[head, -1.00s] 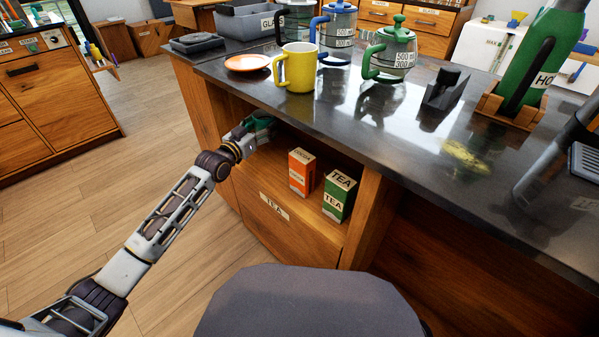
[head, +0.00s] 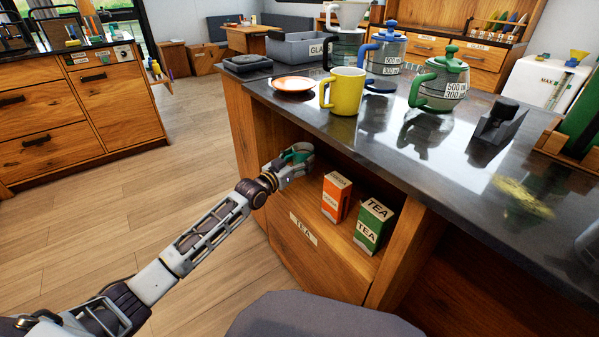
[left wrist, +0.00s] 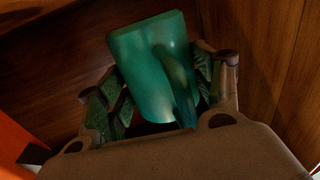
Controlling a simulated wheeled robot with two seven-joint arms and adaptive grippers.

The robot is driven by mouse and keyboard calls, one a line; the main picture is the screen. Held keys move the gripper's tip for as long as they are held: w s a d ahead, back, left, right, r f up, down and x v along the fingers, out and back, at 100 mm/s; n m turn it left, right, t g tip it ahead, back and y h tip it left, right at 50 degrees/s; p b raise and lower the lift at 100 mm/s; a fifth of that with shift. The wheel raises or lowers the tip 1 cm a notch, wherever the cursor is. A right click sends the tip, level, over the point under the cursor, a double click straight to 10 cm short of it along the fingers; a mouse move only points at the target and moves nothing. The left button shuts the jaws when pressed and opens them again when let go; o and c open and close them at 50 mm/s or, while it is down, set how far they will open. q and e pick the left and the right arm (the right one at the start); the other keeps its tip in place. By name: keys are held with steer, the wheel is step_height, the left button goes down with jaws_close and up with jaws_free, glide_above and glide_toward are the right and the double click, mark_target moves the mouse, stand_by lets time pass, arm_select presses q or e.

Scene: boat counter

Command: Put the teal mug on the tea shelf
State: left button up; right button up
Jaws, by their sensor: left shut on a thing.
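The teal mug (left wrist: 150,70) fills the middle of the left wrist view, its handle toward the camera. In the head view a small part of the mug (head: 297,152) shows at my left gripper (head: 300,160). My left gripper, also in the left wrist view (left wrist: 160,90), is shut on the mug, with fingers on both sides of it. It is inside the open tea shelf (head: 310,205), under the counter, left of the cartons. I cannot tell whether the mug touches the shelf board. My right gripper is not in view.
An orange carton (head: 336,197) and a green TEA carton (head: 373,225) stand on the shelf, to the right of my gripper. Above, the counter holds a yellow mug (head: 345,93), an orange saucer (head: 294,84) and a green-handled teapot (head: 442,80). Wooden walls enclose the shelf.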

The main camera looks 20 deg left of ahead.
arm_select(q)
steer(key=shift+f+b, duration=1.2)
steer(key=shift+f, duration=1.25)
steer(key=shift+f, duration=0.15)
steer(key=o, duration=1.2)
steer(key=shift+o, duration=0.2)
steer(key=shift+p+v, duration=0.6)
steer(key=shift+v, duration=0.75)
steer(key=p+v, duration=0.3)
steer(key=v, duration=0.6)
steer(key=shift+s, duration=0.15)
